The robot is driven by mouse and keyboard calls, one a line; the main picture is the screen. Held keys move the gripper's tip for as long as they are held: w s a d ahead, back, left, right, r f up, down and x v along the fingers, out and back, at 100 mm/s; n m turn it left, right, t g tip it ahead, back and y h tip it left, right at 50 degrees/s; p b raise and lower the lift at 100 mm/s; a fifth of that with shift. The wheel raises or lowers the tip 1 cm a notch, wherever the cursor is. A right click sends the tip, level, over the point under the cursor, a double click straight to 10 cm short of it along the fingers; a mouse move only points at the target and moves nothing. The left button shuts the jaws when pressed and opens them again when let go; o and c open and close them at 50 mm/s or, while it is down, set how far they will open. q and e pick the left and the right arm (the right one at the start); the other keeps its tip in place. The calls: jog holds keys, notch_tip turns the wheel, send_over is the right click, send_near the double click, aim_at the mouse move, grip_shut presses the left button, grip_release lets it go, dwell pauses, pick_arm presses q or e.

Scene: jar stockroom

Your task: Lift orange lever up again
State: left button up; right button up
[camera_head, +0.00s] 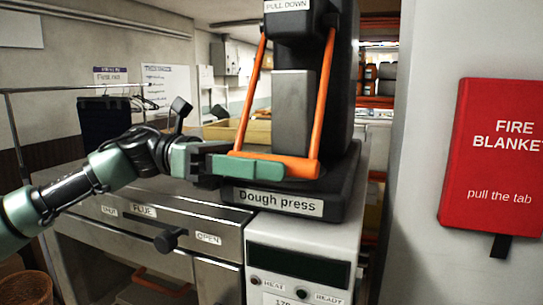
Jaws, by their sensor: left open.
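The dough press (348,175) is black and stands on a pale cabinet, with a "Dough press" label on its base. Its orange lever (327,100) is U-shaped. Its two arms run down from the "PULL DOWN" head, and its crossbar lies low, just above the base, so the lever is down. A grey block (293,110) sits between the lever arms. My left gripper (240,160) reaches in from the left and is open at the crossbar's left part. A green finger lies along the front of the bar; whether it touches cannot be told. My right gripper is not in view.
A metal counter (160,215) with a "FLUE" label and a dark knob (168,240) is below my left arm. A red fire blanket case (492,160) hangs on the white wall at right. A clothes rail (75,90) stands at left.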

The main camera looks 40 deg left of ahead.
pick_arm(q)
jog(key=shift+a, duration=0.1)
grip_shut()
dwell(1.3)
